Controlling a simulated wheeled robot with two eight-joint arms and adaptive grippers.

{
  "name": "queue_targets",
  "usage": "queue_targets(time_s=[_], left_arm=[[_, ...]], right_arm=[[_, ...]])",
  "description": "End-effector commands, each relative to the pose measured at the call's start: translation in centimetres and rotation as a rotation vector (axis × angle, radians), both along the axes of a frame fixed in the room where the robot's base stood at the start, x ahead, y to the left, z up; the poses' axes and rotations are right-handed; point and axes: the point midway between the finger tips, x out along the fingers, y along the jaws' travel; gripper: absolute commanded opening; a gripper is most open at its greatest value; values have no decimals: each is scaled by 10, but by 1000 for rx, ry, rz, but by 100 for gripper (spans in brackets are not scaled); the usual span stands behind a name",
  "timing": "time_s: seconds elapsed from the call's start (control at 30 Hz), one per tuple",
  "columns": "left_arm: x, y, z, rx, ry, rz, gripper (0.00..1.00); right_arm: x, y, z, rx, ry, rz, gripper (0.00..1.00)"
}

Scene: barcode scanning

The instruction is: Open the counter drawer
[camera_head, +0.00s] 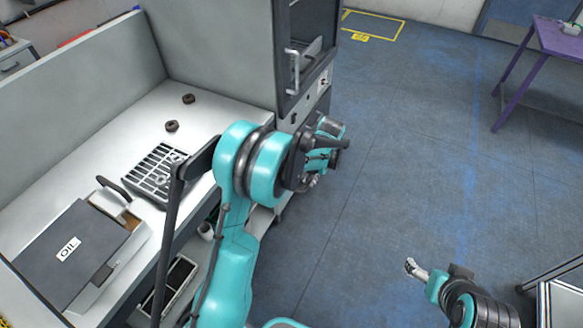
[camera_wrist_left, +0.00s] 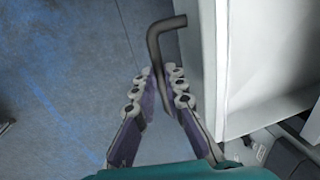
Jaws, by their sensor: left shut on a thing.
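The counter (camera_head: 105,145) stands at the left in the head view, with a pale top. In the left wrist view a dark bent handle (camera_wrist_left: 167,35) runs beside a pale drawer front (camera_wrist_left: 208,70). My left gripper (camera_wrist_left: 160,80) is shut on this handle, with a finger on either side. In the head view my left gripper (camera_head: 313,180) is at the counter's right end, partly hidden by its own wrist. The handle is hidden there, and I cannot tell how far the drawer stands out. My right gripper (camera_head: 412,267) is low at the right, away from the counter.
On the counter are a grey slotted tray (camera_head: 152,172), a grey box (camera_head: 70,255) and two small dark round parts (camera_head: 171,126). A dark-framed cabinet (camera_head: 305,50) stands behind my left gripper. A purple table (camera_head: 555,40) is far right. The blue floor between is clear.

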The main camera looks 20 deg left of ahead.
Motion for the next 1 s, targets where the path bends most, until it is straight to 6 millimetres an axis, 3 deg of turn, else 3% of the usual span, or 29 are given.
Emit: queue_targets(time_s=[0.1,0.3,0.77,0.8,0.87,1.0], left_arm=[[-6,-26,-2,-2,9,0,0],[-7,-50,-2,-2,9,1,0],[-8,-57,-2,-3,10,3,0],[-8,-57,-2,-3,10,3,14],[-8,-57,-2,-3,10,2,30],[-7,-57,-2,-2,7,1,32]], right_arm=[[0,0,-1,0,0,0,80],[0,0,-1,0,0,0,80],[0,0,-1,0,0,0,80],[0,0,-1,0,0,0,80],[0,0,-1,0,0,0,80],[0,0,-1,0,0,0,80]])
